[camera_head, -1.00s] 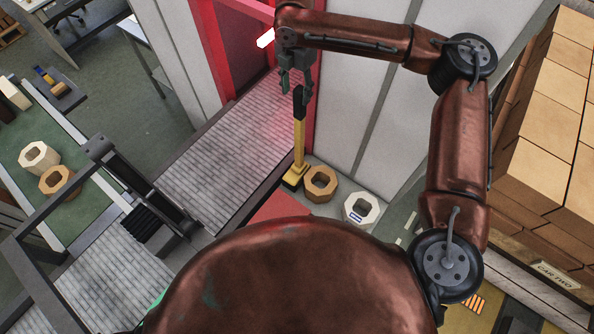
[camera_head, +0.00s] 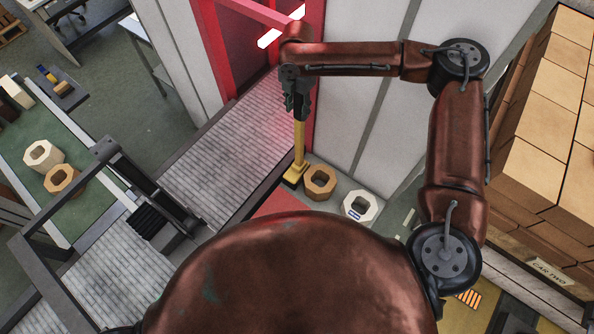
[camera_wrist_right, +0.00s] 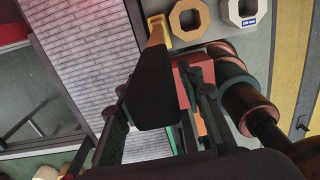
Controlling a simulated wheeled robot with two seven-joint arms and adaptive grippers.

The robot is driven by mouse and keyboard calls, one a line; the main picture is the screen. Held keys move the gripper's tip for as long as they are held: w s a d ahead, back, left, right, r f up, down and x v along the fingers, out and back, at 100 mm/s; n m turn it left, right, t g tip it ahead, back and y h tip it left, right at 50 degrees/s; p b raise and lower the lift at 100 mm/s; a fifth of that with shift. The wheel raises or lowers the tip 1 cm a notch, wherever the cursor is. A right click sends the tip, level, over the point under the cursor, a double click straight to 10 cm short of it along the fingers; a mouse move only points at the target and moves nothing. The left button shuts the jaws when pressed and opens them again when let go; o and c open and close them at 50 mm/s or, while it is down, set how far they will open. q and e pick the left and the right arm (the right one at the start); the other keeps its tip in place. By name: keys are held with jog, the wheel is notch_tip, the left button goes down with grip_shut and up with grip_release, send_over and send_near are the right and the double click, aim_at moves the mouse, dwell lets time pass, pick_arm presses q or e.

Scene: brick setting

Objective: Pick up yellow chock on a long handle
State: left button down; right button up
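The yellow chock on a long handle (camera_head: 299,145) stands upright beside the red door frame. Its yellow and black foot (camera_head: 295,174) is on the floor and its black grip is at the top. My right gripper (camera_head: 298,108) is at the black grip, hiding much of it in the head view. In the right wrist view the black grip (camera_wrist_right: 154,85) lies between the two fingers (camera_wrist_right: 160,108), which look apart with gaps beside it. My left gripper is in neither view.
A brown octagonal ring (camera_head: 320,182) sits close to the chock's foot, with a white ring (camera_head: 360,206) farther right. The pale wall (camera_head: 350,110) and red door frame (camera_head: 312,90) are close behind. Stacked boxes (camera_head: 545,125) stand at the right.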

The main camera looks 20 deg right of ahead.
grip_shut()
dwell(0.5)
jog(key=shift+w+r, duration=0.2)
